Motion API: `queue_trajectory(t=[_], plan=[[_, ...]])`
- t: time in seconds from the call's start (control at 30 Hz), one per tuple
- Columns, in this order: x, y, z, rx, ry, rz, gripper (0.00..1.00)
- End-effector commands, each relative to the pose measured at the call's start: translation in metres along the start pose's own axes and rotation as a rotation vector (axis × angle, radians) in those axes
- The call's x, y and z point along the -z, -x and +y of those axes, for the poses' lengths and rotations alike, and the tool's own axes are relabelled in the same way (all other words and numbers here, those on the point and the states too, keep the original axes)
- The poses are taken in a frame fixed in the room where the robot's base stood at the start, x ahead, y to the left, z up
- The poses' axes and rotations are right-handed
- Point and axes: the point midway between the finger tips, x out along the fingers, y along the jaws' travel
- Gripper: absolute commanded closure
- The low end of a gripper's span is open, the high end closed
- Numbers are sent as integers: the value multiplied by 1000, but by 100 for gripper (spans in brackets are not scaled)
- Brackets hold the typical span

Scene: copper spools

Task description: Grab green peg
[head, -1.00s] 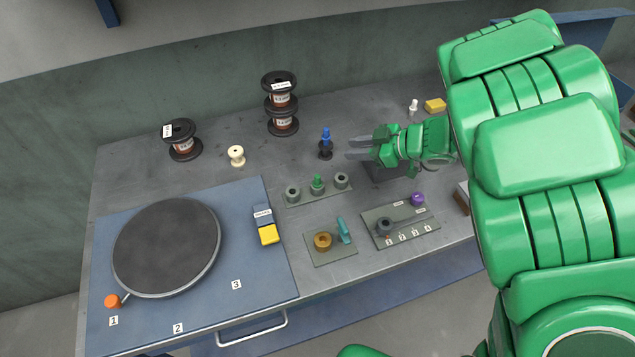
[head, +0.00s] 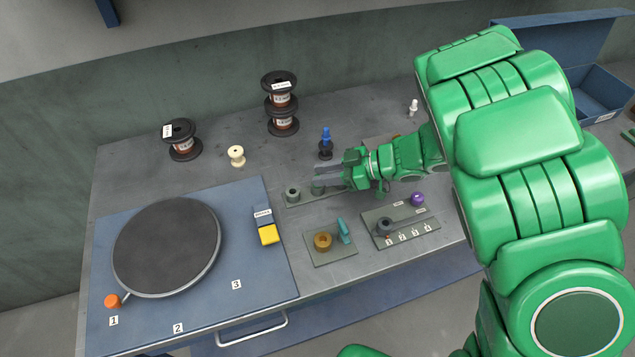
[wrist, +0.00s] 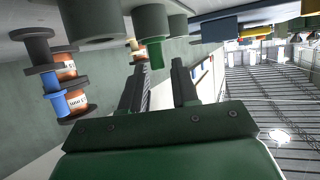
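The green peg (wrist: 156,54) stands in a grey socket in the wrist view, which shows the scene upside down. In the head view my gripper's fingers hide it. My gripper (head: 318,174) is over the plate with grey sockets (head: 293,201). In the wrist view the gripper (wrist: 159,68) is open, its two fingers apart with nothing between them near the palm. The peg appears in line with the gap, at or just beyond the fingertips; I cannot tell whether it is between them.
A blue peg on a dark base (head: 326,142) stands close behind my gripper. Stacked copper spools (head: 281,104) and a cream spool (head: 237,156) are farther back. A plate with a brass ring (head: 323,241) and a slotted plate with a purple knob (head: 417,199) lie in front.

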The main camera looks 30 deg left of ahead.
Motion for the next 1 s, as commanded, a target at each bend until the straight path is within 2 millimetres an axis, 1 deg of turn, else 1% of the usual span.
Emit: queue_trajectory(t=[0.03,0.1,0.3,0.5,0.73,0.9,0.93,1.0], plan=[[-1,-7,0,2,-2,1,71],[-3,-15,0,2,-2,-1,71],[-4,-34,1,3,-1,2,71],[-5,-41,1,1,-1,-2,71],[-5,-41,1,1,0,-2,71],[-5,-41,1,1,0,-2,97],[-5,-41,1,1,0,-2,100],[-5,-41,1,1,0,-1,100]])
